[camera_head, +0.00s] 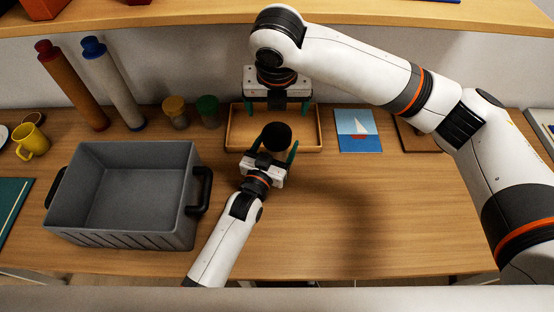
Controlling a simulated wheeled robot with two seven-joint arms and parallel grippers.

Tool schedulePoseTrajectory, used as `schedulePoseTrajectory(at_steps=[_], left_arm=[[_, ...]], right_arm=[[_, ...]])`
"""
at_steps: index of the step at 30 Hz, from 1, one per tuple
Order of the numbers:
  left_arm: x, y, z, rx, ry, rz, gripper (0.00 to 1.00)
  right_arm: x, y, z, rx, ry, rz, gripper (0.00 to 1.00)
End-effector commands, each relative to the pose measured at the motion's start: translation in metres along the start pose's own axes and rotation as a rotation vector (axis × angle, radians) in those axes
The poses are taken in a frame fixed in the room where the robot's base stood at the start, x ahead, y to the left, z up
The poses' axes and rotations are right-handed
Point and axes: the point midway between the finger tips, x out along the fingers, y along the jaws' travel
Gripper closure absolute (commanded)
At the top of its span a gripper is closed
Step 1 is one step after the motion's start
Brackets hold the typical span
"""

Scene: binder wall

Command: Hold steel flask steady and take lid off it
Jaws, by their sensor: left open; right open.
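A round black top (276,136), which looks like the lid of the steel flask, stands in front of the wooden tray. I see no steel body; it is hidden under the top and behind my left gripper. My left gripper (274,146) comes from the front, open, with one green finger on each side of the black top. I cannot tell whether the fingers touch the flask. My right gripper (277,106) hangs open and pointing down over the tray, behind the black top and apart from it.
The shallow wooden tray (312,126) lies behind the flask. A grey crate (72,210) with black handles stands at the left, near two jars (175,119) (208,119) and two tall tubes (72,85) (118,88). A sailboat picture (358,131) lies at right. The front right table is clear.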

Motion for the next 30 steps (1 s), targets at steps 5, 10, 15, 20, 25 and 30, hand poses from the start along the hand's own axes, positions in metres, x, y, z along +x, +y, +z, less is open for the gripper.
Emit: schedulePoseTrajectory(at_steps=[5,10,15,20,25,30], left_arm=[[0.016,0.000,0.000,0.000,0.000,0.000,0.24],[0.020,0.000,0.000,0.000,0.001,0.000,0.24],[0.020,0.000,0.000,0.000,0.001,0.000,0.24],[0.019,0.000,0.000,0.000,0.001,0.000,0.49],[0.019,0.000,0.000,0.000,0.001,0.000,0.77],[0.019,0.000,0.000,0.000,0.001,0.000,1.00]], right_arm=[[0.000,0.000,0.000,0.000,0.000,0.000,0.10],[0.000,0.000,0.000,0.000,0.000,0.000,0.10],[0.000,0.000,0.000,0.000,0.000,0.000,0.10],[0.000,0.000,0.000,0.000,0.000,0.000,0.10],[0.000,0.000,0.000,0.000,0.000,0.000,0.10],[0.000,0.000,0.000,0.005,0.000,0.000,0.10]])
